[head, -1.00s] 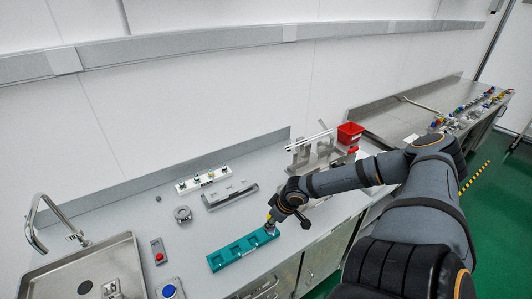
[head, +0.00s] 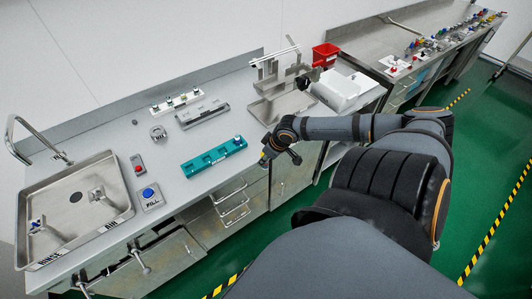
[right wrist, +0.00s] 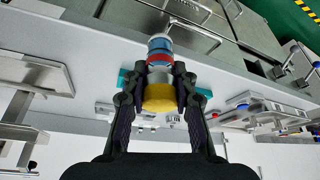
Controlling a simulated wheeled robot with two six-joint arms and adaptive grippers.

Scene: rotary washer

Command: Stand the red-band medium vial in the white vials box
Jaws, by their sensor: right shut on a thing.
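My right gripper (right wrist: 160,82) is shut on the red-band vial (right wrist: 160,57), which has a clear blue-tinted body and a yellow part between the fingers. In the head view my right gripper (head: 265,159) is off the counter's front edge, right of the teal rack (head: 197,164) and apart from it. The vial is small and mostly hidden there. A low white holder (head: 176,105) with several small items stands at the back of the counter; it looks like the white vials box. My left gripper is not in view.
A steel sink (head: 75,212) is at the left, with red and blue button boxes beside it. A grey tray (head: 203,115), metal stands (head: 283,100), a white machine (head: 340,91) and a red bin (head: 325,54) lie behind and right.

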